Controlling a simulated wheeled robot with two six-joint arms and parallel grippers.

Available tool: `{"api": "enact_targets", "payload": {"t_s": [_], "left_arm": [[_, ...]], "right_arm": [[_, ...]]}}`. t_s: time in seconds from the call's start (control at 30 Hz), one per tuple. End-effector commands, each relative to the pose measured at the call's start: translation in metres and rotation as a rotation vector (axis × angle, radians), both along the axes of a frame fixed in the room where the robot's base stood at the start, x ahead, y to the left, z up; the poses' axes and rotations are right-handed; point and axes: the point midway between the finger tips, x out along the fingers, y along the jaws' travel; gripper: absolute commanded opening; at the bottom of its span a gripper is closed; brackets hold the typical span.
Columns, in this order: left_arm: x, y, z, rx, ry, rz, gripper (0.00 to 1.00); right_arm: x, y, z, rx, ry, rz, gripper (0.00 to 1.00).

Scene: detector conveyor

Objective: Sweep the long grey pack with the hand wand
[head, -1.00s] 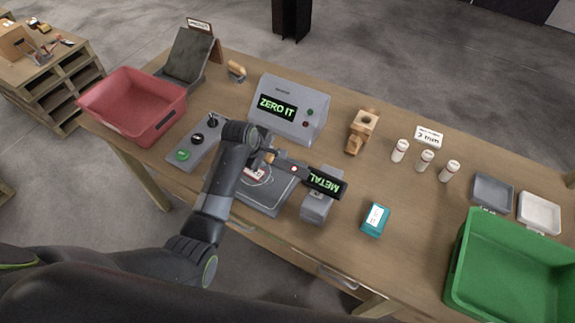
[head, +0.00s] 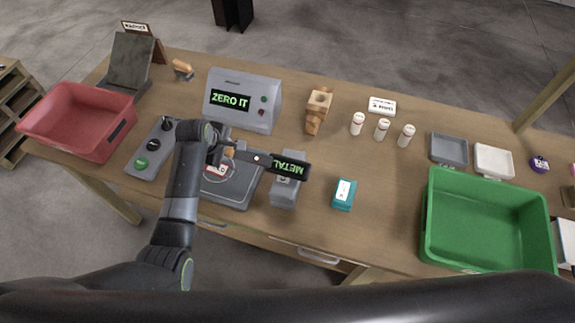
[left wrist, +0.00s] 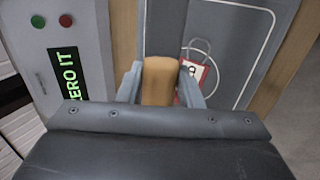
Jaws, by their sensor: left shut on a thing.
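My left gripper (head: 224,154) is shut on the tan handle of the hand wand (head: 262,158), above the grey plate. The wand is dark, points right, and its display reads METAL. In the left wrist view the handle (left wrist: 158,82) sits between both fingers (left wrist: 160,88). A long grey block (head: 284,194) lies under the wand's display end, partly hidden by it. It may be the long grey pack; I cannot tell for sure, nor whether the wand touches it. My right gripper is not in view.
A grey plate (head: 238,192) with a red-white tag lies under my arm. A ZERO IT console (head: 262,112) stands behind. A teal box (head: 344,195), a wooden holder (head: 314,122), white bottles (head: 382,130), a red bin (head: 62,140) and a green bin (head: 432,225) stand around.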

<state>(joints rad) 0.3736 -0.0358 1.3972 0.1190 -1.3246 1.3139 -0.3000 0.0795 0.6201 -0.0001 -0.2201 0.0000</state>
Motion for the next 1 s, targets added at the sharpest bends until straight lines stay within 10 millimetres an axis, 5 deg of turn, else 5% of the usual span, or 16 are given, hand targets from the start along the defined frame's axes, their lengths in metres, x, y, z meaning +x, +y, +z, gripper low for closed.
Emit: {"api": "enact_targets", "payload": {"t_s": [0.63, 1.0], "left_arm": [[0.001, 0.000, 0.054, -0.001, -0.005, 0.000, 0.00], [0.001, 0.000, 0.061, -0.001, -0.002, 0.000, 0.00]], "right_arm": [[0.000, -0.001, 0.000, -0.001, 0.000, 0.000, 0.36], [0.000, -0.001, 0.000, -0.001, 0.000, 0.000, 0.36]]}}
